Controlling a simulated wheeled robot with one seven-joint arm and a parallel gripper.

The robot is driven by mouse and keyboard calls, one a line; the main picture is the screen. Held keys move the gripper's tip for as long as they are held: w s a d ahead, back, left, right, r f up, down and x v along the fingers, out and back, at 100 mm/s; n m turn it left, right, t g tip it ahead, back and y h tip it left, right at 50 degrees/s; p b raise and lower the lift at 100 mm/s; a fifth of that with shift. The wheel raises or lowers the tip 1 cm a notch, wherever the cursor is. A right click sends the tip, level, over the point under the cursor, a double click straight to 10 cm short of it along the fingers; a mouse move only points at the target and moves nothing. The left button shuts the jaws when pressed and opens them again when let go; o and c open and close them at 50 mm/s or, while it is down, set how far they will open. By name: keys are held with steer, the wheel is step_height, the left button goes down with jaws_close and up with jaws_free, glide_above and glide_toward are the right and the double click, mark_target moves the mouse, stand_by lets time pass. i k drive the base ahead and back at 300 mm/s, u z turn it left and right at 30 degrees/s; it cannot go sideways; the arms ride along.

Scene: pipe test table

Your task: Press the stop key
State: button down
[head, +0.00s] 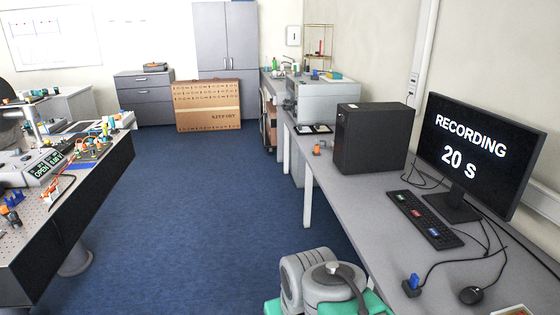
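A black keyboard (450,239) lies on the grey desk at the right, in front of the monitor. Three coloured keys stand out on it: a green key (402,196), a red key (416,213) and a blue key (433,231). Their labels are too small to read, so I cannot tell for sure which is the stop key. The monitor (470,150) shows "RECORDING 20 S" in white on black. Grey and green parts of my arm show at the bottom middle, left of the keyboard and apart from it. My gripper is not in view.
A mouse (471,295) and a small blue item (412,283) lie on the desk (375,222) nearer me, with cables around. A black computer case (372,138) stands beyond the keyboard. A pipe test table (100,165) is at the left. Blue floor (215,200) between is clear.

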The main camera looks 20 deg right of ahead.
mark_target(415, 214)
steer(key=z, duration=0.05)
steer(key=i, duration=2.1)
steer(key=z, duration=1.2)
steer(key=i, duration=1.15)
steer(key=z, duration=0.7)
